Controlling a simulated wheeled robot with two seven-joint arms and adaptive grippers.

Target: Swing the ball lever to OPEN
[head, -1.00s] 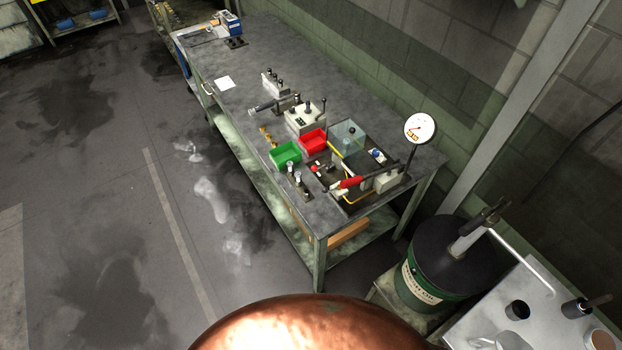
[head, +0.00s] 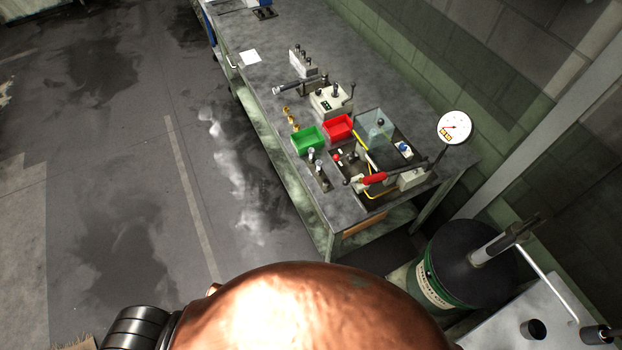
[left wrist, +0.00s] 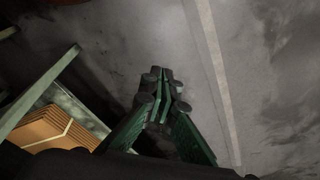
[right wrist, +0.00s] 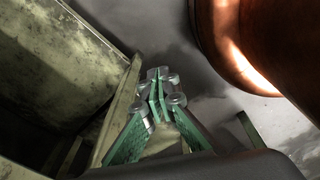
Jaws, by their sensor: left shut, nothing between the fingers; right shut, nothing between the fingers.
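The bench (head: 262,75) in the head view carries several small levers and knobs. A grey box (head: 328,101) has black-tipped levers on top. A small red knob (head: 338,157) and a red-gripped lever (head: 374,179) sit near the bench's front end. I cannot tell which is the ball lever, and no OPEN label is readable. My left gripper (left wrist: 165,82) is shut and empty above the floor in the left wrist view. My right gripper (right wrist: 160,82) is shut and empty in the right wrist view. Neither gripper shows in the head view, and both are away from the levers.
A green bin (head: 308,141), a red bin (head: 338,128) and a clear box (head: 376,130) stand mid-bench. A round gauge (head: 454,127) rises behind. A dark-topped drum (head: 470,262) stands lower right. Cardboard (left wrist: 62,133) lies on a shelf in the left wrist view. Floor left of the bench is clear.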

